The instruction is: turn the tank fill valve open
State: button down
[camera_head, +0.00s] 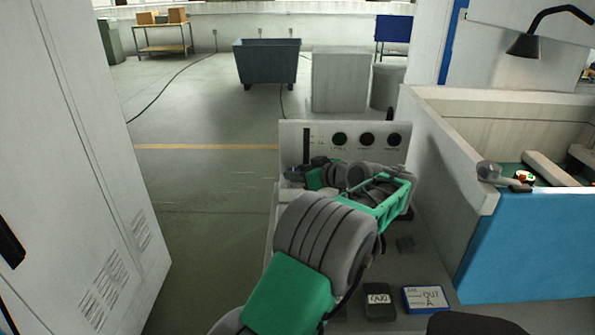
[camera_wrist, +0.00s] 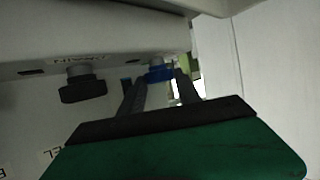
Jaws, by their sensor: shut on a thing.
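In the wrist view a small blue handle (camera_wrist: 157,73) sits at the underside of a pale ledge. I take it for the tank fill valve, though no label on it can be read. My gripper (camera_wrist: 162,84) has its two grey fingers on either side of this handle and is shut on it. The handle's turned angle is hard to tell. In the head view my gripper (camera_head: 297,172) is small and partly hidden by my arm, low in front of the pale panel (camera_head: 290,135). The blue handle is not visible there.
A dark round knob (camera_wrist: 83,88) hangs from the same ledge to the left. A blue-fronted tank (camera_head: 520,240) stands to the right and a pale cabinet (camera_head: 75,150) to the left. A small box (camera_head: 425,299) lies on the bench.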

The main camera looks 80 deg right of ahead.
jog(key=shift+f+n, duration=0.1)
jog(key=shift+n, duration=0.2)
jog(key=c, duration=1.1)
grip_release()
jog(key=shift+d, duration=0.1)
jog(key=v, duration=0.8)
jog(key=shift+d, duration=0.1)
